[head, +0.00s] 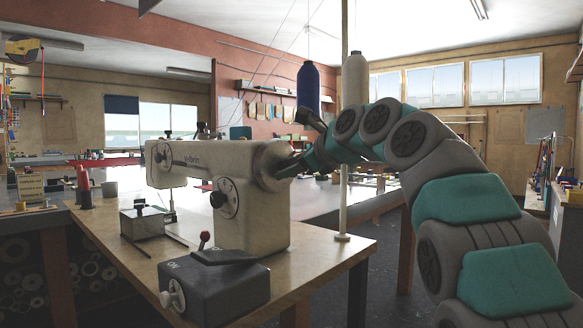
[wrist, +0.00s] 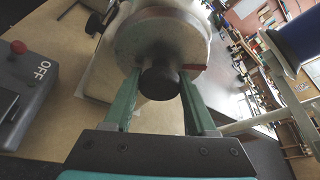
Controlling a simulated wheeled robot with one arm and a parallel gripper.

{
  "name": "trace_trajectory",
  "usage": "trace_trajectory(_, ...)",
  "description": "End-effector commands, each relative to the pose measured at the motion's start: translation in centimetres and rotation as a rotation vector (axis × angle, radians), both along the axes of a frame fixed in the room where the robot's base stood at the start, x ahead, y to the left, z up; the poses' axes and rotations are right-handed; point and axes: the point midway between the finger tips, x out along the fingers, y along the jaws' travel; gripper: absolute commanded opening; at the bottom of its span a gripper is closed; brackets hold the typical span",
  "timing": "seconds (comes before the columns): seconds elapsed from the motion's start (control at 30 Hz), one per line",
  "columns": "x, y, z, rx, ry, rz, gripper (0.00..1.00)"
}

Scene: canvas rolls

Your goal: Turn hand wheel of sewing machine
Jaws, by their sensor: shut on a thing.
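The cream sewing machine (head: 225,165) stands on a wooden table in the head view. Its hand wheel (head: 270,166) is on the machine's right end. My gripper (head: 289,167) reaches the wheel from the right. In the wrist view its teal fingers (wrist: 160,98) lie on either side of the black knob, shut on the hand wheel there. The exact contact is partly hidden.
A dark grey switch box (head: 222,288) with a red-tipped lever stands on the table in front of the machine; it also shows in the wrist view (wrist: 25,85). A thread stand pole (head: 344,205) with blue (head: 308,88) and white (head: 355,78) spools rises close behind my arm.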

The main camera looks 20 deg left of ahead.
Motion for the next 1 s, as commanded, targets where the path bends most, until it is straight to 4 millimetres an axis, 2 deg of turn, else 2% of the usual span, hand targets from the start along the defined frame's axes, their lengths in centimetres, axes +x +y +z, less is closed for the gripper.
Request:
trace_trajectory(0.03,0.0,0.0,-0.1,-0.001,0.001,0.0,0.01)
trace_trajectory(0.07,0.0,0.0,-0.1,-0.001,0.001,0.0,0.58)
trace_trajectory(0.3,0.0,0.0,0.0,-0.001,-0.001,0.0,0.85)
trace_trajectory(0.73,-0.3,-0.4,0.2,0.0,-0.002,0.0,0.85)
trace_trajectory(1.0,-2.0,-2.8,1.3,0.002,-0.003,0.0,0.85)
